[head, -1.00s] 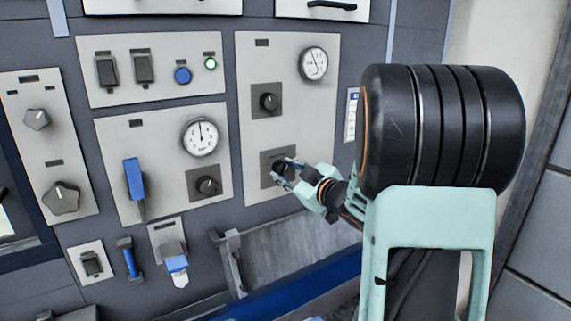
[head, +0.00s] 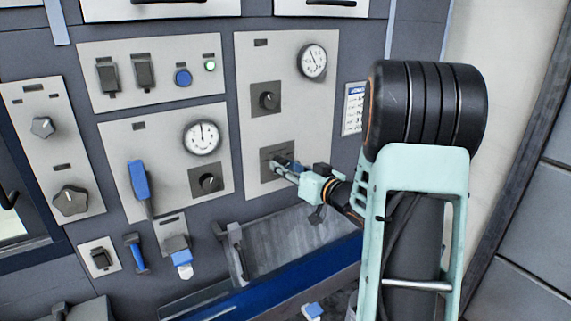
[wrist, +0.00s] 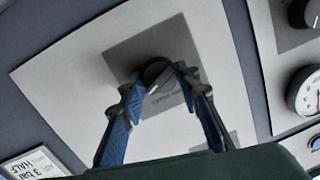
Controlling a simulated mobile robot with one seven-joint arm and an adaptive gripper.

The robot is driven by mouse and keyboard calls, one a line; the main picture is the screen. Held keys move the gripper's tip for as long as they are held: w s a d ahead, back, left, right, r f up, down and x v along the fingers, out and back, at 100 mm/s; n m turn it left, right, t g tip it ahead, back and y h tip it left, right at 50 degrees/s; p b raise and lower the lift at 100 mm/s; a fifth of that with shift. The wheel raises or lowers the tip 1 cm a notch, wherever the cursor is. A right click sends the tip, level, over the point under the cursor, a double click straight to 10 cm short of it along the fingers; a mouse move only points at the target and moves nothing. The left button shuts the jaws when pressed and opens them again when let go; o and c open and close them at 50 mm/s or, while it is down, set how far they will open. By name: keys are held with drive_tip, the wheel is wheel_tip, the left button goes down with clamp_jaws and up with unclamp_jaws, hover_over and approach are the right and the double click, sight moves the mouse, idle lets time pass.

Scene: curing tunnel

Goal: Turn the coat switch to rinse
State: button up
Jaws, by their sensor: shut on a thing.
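The coat switch, a dark round knob (wrist: 157,70) on a grey square plate (wrist: 190,45), shows in the wrist view between my fingertips. A pale mark shows on the knob; the small lettering beside it is too small to read. In the head view its plate (head: 267,154) sits low on the tall light panel, and my gripper mostly hides the knob. My gripper (head: 283,168) reaches it from the right. In the wrist view both blue-padded fingers of my gripper (wrist: 161,80) are closed on the knob's sides.
Above the switch are another dark knob (head: 265,99) and a round gauge (head: 312,61). A panel to the left holds a gauge (head: 201,137), a knob (head: 208,181) and a blue-handled lever (head: 139,180). A grey tray-like recess (head: 290,245) lies below my gripper.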

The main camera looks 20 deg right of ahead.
drive_tip(key=shift+r, duration=0.1)
idle(0.3)
drive_tip(key=o, duration=1.2)
drive_tip(key=shift+c, duration=0.2)
drive_tip(key=f+v, duration=0.1)
drive_tip(key=v, duration=1)
drive_tip(key=shift+s+d+r, duration=0.15)
drive_tip(key=shift+s+r, duration=0.25)
drive_tip(key=shift+r, duration=0.1)
drive_tip(key=shift+w, duration=0.1)
